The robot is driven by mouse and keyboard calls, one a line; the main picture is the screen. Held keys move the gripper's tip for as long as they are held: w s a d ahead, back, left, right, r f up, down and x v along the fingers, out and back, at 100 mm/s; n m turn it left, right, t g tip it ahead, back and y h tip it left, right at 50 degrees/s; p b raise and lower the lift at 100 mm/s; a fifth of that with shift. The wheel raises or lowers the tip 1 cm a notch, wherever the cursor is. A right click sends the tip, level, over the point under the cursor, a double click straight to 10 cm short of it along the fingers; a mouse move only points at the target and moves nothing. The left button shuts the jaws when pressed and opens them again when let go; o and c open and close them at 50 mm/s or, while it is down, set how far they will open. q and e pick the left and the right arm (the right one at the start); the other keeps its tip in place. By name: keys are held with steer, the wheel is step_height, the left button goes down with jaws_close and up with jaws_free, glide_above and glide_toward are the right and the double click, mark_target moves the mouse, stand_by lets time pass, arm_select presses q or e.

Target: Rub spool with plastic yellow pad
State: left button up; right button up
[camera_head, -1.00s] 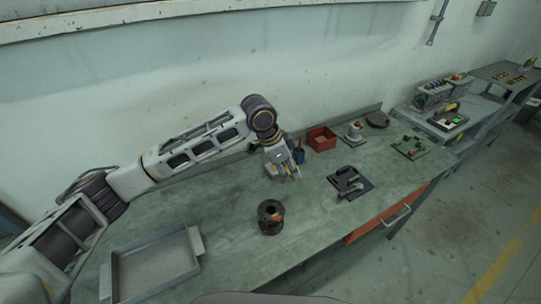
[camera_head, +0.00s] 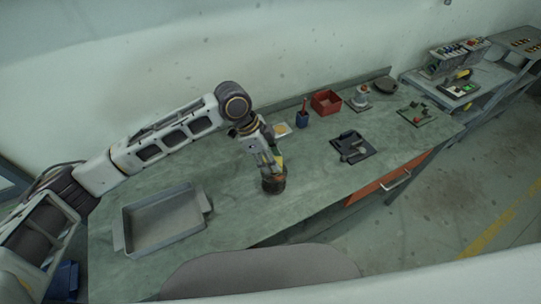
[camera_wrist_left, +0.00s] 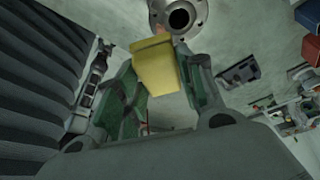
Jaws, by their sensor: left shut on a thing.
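The spool (camera_head: 273,183), a dark flanged piece with a rusty orange middle, stands on the green workbench near its front edge. In the left wrist view its round flange with a centre hole (camera_wrist_left: 179,18) shows at the top. My left gripper (camera_head: 275,165) is directly over the spool, pointing down. It is shut on the yellow pad (camera_wrist_left: 155,65), which sits between its fingers and reaches toward the spool. The pad shows as a small yellow patch in the head view (camera_head: 281,162). Whether pad and spool touch, I cannot tell. My right gripper is not in view.
A grey metal tray (camera_head: 118,232) lies at the left of the workbench (camera_head: 225,205). The bench between tray and spool is clear.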

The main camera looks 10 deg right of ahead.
arm_select(q)
steer(key=shift+s+a+m+g, duration=0.25)
steer(key=shift+m+g, duration=0.05)
steer(key=shift+m, duration=0.5)
steer(key=shift+m, duration=0.3)
steer(key=shift+f, duration=0.2)
